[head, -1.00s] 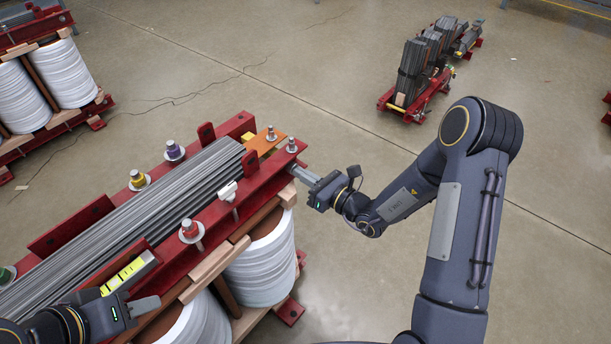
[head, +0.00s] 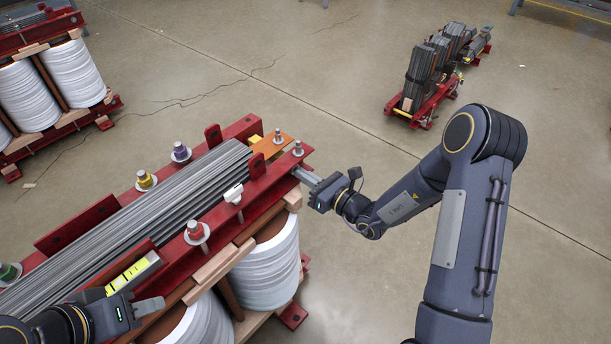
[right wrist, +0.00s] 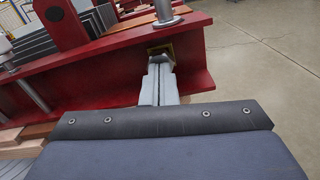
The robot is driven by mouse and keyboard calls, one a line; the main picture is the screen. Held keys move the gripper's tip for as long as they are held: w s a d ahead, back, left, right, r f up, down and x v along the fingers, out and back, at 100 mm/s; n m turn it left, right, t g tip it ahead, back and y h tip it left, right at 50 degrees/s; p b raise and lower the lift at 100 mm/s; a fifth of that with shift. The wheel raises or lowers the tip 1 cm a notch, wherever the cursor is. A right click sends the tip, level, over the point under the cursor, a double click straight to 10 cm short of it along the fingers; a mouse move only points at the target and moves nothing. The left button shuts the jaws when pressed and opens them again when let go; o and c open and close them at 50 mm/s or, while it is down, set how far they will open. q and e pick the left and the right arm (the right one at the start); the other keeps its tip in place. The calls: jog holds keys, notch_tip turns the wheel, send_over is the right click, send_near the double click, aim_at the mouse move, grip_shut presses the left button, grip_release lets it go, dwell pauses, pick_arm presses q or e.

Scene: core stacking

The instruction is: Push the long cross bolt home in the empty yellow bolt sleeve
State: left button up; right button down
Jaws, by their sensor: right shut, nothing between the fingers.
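The yellow bolt sleeve (right wrist: 160,50) shows in the right wrist view as a yellow-edged opening in the red beam's side. My right gripper (right wrist: 160,62) is shut, its fingertips at the opening. It also shows in the head view (head: 298,173) against the near side of the beam's right end. I cannot make out the long cross bolt; the fingers cover most of the opening. A small yellow patch (head: 256,139) shows beside the orange plate (head: 273,146) in the head view. My left gripper (head: 150,307) is at the lower left, beside a yellow-marked block (head: 130,275).
The red clamp beam (head: 265,190) runs along the grey laminated core (head: 130,215). Upright bolts with coloured collars, such as the red-collared one (head: 196,231), stand on the frame. White coils (head: 268,262) sit beneath. Open floor lies to the right.

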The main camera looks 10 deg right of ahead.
jog(key=v, duration=1)
jog(key=shift+p, duration=0.35)
jog(key=shift+s+d, duration=0.1)
jog(key=shift+d, duration=0.05)
